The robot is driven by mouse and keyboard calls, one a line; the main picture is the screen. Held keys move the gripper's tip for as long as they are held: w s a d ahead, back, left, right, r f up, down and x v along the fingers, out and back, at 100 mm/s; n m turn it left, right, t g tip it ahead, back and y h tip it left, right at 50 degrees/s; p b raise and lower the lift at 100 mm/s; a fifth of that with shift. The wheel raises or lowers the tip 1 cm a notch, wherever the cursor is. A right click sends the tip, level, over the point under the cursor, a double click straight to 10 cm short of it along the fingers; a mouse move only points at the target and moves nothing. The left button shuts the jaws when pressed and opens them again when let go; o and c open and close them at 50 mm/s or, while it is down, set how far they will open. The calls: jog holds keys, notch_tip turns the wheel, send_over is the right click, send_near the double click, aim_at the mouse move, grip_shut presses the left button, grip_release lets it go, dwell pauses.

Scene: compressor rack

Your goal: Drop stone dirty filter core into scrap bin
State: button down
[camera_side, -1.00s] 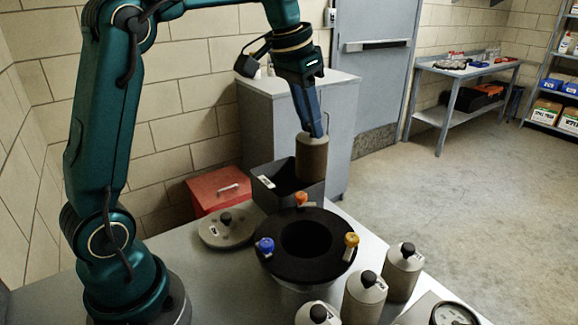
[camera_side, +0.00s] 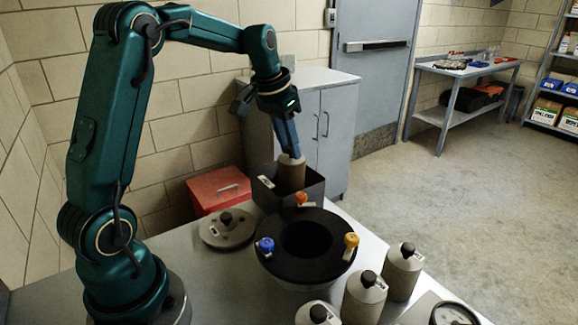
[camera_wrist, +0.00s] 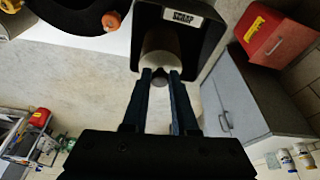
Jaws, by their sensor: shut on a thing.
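The dirty filter core (camera_side: 291,174) is a brownish-grey cylinder with a paler top. My gripper (camera_side: 290,153) is shut on its top end and holds it upright. In the side view the core's lower part is hidden behind the front wall of the dark scrap bin (camera_side: 310,193), so it is partly inside the opening. In the wrist view the core (camera_wrist: 161,45) is between the fingers of my gripper (camera_wrist: 161,75), within the outline of the bin (camera_wrist: 205,48) with its "SCRAP" label. The bin floor is hidden in the side view.
A black-ringed housing (camera_side: 275,260) with blue, orange and yellow knobs stands in front of the bin. A round lid (camera_side: 228,230) lies to its left. A red box (camera_side: 219,190) is behind left.

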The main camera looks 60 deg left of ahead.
jog(key=shift+f, duration=0.1)
jog(key=c, duration=0.6)
grip_release()
jog(key=shift+v, duration=2.6)
jog(key=s+d+r+m+t, duration=0.2)
jog(key=s+d+r, duration=0.4)
jog(key=d, duration=0.4)
jog(key=shift+n, duration=0.3)
jog(key=s+d+f, duration=0.1)
jog(key=s+f, duration=0.2)
jog(key=s+d+f, duration=0.1)
jog(key=s+f, duration=0.2)
jog(key=s, duration=0.1)
jog(key=s+d+f, duration=0.2)
jog(key=s+f, duration=0.1)
jog(key=s, duration=0.1)
jog(key=shift+s+f, duration=0.1)
jog(key=shift+s, duration=0.15)
